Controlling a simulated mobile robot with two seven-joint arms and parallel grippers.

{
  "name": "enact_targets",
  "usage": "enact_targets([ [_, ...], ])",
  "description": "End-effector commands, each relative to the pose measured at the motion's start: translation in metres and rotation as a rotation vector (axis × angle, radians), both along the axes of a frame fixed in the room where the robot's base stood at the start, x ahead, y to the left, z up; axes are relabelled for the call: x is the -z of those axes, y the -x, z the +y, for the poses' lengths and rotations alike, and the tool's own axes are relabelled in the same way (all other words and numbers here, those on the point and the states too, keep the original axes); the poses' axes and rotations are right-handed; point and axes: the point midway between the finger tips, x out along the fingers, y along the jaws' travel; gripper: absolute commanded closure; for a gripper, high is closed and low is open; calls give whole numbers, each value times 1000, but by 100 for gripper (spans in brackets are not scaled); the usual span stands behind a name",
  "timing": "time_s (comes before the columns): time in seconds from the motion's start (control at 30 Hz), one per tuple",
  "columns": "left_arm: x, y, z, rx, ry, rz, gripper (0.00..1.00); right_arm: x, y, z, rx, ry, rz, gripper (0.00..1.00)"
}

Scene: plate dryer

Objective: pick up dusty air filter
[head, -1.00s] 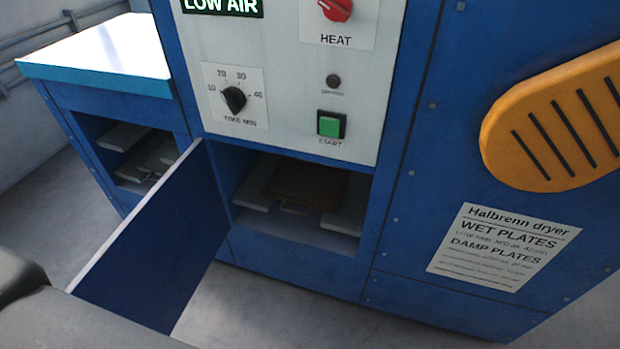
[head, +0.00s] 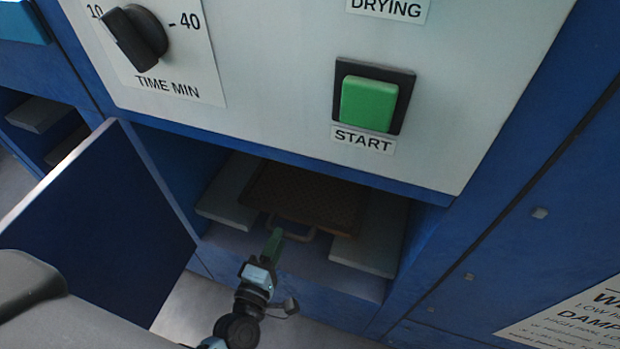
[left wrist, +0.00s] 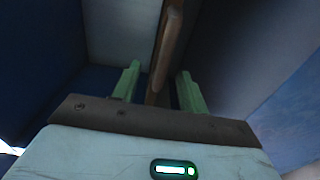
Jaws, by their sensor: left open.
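The dusty air filter (head: 305,195), a brown panel with a pale handle at its front edge, lies flat across two grey ledges inside the open compartment. My left gripper (head: 276,240), with green fingers, reaches the compartment mouth at the handle. In the left wrist view the filter (left wrist: 168,45) shows edge-on, its near end between the two open fingers of the left gripper (left wrist: 158,85). I cannot tell whether either finger touches it. The rear of the filter is in shadow. My right gripper is not in view.
The open blue door (head: 105,225) stands to the left of the compartment. The control panel with the green start button (head: 369,103) and time knob (head: 136,38) overhangs the opening. Grey ledges (head: 370,235) flank the filter. Another compartment with shelves lies far left.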

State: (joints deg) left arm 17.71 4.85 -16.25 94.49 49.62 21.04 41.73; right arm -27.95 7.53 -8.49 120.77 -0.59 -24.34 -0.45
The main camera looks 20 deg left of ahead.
Motion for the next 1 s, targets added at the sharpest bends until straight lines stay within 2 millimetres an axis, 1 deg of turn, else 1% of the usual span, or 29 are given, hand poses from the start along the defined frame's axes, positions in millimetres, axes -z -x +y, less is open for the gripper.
enact_targets([
  [0.2,-1,-4,0,-3,7,-4,56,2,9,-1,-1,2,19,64],
  [0.43,0,-24,0,-1,3,-4,56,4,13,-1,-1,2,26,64],
  [0.67,0,-32,0,-1,2,-4,56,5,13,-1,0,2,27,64],
  [0.9,4,-64,0,-2,4,-4,56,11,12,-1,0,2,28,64],
  [1.0,4,-74,0,-2,3,-3,56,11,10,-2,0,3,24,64],
])
